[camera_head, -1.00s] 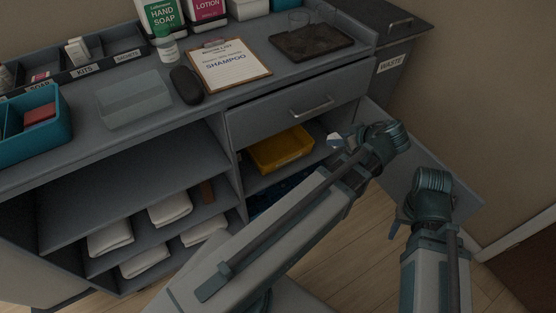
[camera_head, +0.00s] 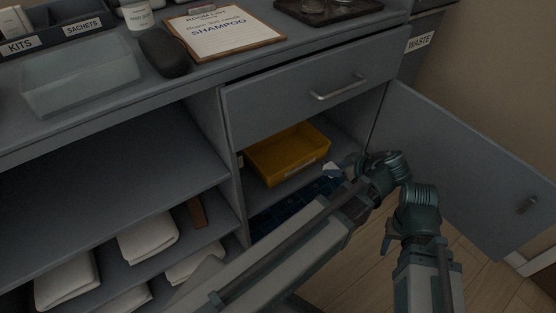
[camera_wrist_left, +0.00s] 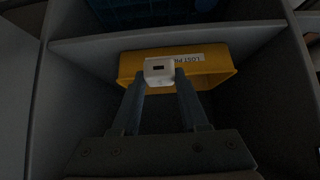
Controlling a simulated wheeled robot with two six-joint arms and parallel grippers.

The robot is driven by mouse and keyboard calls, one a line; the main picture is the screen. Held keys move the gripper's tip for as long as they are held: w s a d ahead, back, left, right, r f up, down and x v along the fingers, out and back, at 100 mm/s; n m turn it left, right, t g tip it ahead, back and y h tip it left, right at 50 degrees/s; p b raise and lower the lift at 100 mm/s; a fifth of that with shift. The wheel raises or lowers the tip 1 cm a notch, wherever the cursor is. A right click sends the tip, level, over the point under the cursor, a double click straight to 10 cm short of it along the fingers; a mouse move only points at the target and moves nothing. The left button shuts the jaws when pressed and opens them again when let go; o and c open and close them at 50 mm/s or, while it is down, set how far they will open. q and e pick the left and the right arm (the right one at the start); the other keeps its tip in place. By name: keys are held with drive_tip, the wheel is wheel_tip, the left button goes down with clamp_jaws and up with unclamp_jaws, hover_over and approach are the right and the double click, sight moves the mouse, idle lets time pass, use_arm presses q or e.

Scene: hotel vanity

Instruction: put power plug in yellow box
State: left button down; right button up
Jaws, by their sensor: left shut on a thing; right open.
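The white power plug (camera_wrist_left: 158,72) is held between the fingertips of my left gripper (camera_wrist_left: 160,76). In the head view the plug (camera_head: 332,170) shows small at the tip of my left gripper (camera_head: 345,168), just right of and in front of the yellow box. The yellow box (camera_head: 297,172) sits on a shelf inside the open cabinet below the drawer. In the left wrist view the yellow box (camera_wrist_left: 218,78) with a white label lies beyond the plug. The plug appears outside the box. My right gripper (camera_head: 387,240) is open, away from the box.
The cabinet door (camera_head: 465,165) stands open on the right. A closed drawer (camera_head: 310,95) is above the box. A dark blue crate (camera_head: 290,208) lies below its shelf. The left divider (camera_head: 230,165) bounds the compartment, with folded towels (camera_head: 148,238) on shelves beyond.

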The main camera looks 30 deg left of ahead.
use_arm(q)
drive_tip(key=shift+w+a+f+b, duration=0.1)
drive_tip(key=shift+a+f+b, duration=0.1)
drive_tip(key=shift+f, duration=0.2)
drive_tip(key=shift+w+a+f+b, duration=0.1)
drive_tip(key=shift+a+f+b, duration=0.1)
drive_tip(key=shift+f, duration=0.2)
hover_over(289, 151)
drive_tip(key=s+d, duration=0.1)
drive_tip(key=d, duration=0.2)
wheel_tip(289, 151, down, 3)
drive_tip(key=b, duration=0.2)
drive_tip(key=shift+s+d+r+b, duration=0.1)
drive_tip(key=shift+r+b, duration=0.1)
drive_tip(key=shift+b, duration=0.1)
drive_tip(key=shift+f+b, duration=0.4)
use_arm(e)
drive_tip(key=shift+w+a+f, duration=0.1)
drive_tip(key=shift+a+f, duration=0.1)
drive_tip(key=shift+f, duration=1.05)
drive_tip(key=shift+w+a+f, duration=0.1)
drive_tip(key=shift+a+f, duration=0.1)
drive_tip(key=shift+f, duration=1.05)
use_arm(q)
drive_tip(key=shift+f, duration=0.1)
use_arm(e)
drive_tip(key=shift+f, duration=0.1)
